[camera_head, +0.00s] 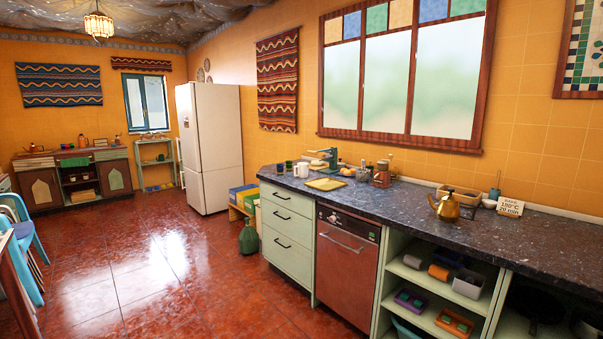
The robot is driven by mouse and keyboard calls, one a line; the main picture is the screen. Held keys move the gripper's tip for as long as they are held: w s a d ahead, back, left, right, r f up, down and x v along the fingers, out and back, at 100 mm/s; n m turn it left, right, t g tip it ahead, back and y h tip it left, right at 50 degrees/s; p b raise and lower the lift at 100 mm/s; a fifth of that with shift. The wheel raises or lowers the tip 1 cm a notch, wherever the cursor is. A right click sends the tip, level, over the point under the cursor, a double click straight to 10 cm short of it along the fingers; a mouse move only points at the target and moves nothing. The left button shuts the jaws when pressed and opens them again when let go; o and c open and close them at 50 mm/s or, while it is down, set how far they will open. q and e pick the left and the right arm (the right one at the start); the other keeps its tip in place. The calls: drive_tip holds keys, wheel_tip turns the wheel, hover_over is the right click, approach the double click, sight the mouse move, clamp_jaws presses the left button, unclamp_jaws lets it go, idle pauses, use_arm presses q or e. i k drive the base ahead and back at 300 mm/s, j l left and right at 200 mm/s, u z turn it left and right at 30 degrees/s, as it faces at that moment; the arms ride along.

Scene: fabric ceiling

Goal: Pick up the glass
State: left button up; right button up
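Two small dark green cups or glasses (289,165) stand on the far left end of the dark countertop (420,205), close to the wall. They are small here, and I cannot tell for sure that they are glass. White mugs (303,169) stand just to their right. Neither of my grippers shows in the head view.
A yellow board (326,184), a green appliance (323,158), jars and a brass kettle (446,207) stand on the counter. Red floor (170,270) is free; blue chairs (22,235) stand left, a green jug (249,238) near the drawers.

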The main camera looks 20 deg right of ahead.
sight(280, 167)
drive_tip(key=i+u, duration=0.15)
drive_tip(key=i, duration=0.45)
drive_tip(key=i+u, duration=0.15)
drive_tip(key=i, duration=0.4)
drive_tip(key=i+u, duration=0.15)
drive_tip(key=i, duration=0.45)
drive_tip(key=i+l+u, duration=0.2)
drive_tip(key=i, duration=0.35)
drive_tip(key=i+z, duration=0.15)
drive_tip(key=i, duration=0.35)
drive_tip(key=i+z, duration=0.15)
drive_tip(key=i, duration=0.35)
drive_tip(key=i+j+z, duration=0.15)
drive_tip(key=i, duration=0.35)
drive_tip(key=i+j+z, duration=0.2)
drive_tip(key=i, duration=0.25)
drive_tip(key=i+j+z, duration=0.15)
drive_tip(key=i, duration=0.35)
